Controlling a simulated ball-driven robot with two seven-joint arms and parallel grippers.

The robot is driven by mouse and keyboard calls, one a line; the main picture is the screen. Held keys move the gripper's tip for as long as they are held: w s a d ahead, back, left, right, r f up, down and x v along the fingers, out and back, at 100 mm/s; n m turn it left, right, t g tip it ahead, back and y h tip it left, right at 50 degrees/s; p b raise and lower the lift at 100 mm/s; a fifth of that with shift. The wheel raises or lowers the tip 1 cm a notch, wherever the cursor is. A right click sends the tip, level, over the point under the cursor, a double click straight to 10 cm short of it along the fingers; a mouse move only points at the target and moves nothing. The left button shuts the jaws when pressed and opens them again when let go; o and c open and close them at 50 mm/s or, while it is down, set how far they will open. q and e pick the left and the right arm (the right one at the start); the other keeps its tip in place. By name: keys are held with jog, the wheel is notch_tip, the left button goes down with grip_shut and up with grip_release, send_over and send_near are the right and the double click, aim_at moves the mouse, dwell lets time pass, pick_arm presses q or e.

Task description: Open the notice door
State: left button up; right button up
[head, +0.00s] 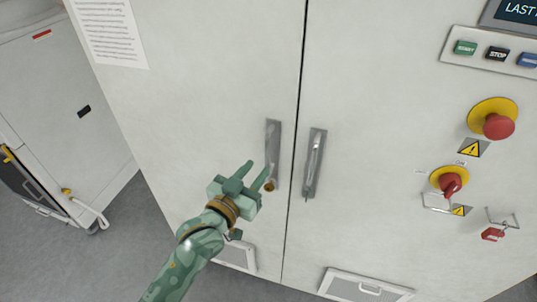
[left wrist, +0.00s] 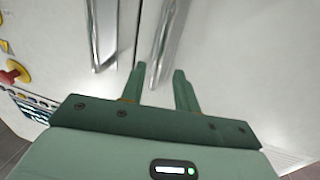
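The notice door (head: 200,80) is the left cabinet door, with a printed sheet (head: 108,30) at its upper left. It looks shut against the right door (head: 375,110). Its upright metal handle (head: 273,140) is near the centre seam. My left gripper (head: 259,169) is open and empty, just in front of the handle's lower part, which one finger partly covers. In the left wrist view, the notice door's handle (left wrist: 166,40) ends between the open fingertips (left wrist: 160,73). I cannot tell whether they touch it. My right gripper is not in view.
The right door's handle (head: 314,163) is close beside the seam. Farther right are a red emergency button (head: 498,126), a red rotary switch (head: 451,186) and a button panel (head: 490,52). Vents sit low on both doors. A white machine (head: 60,100) stands left, with grey floor (head: 130,235) between.

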aim_at(266, 158)
pick_arm(q)
jog(key=x, duration=0.6)
jog(key=shift+w+d, duration=0.2)
jog(key=shift+w, duration=0.1)
grip_shut()
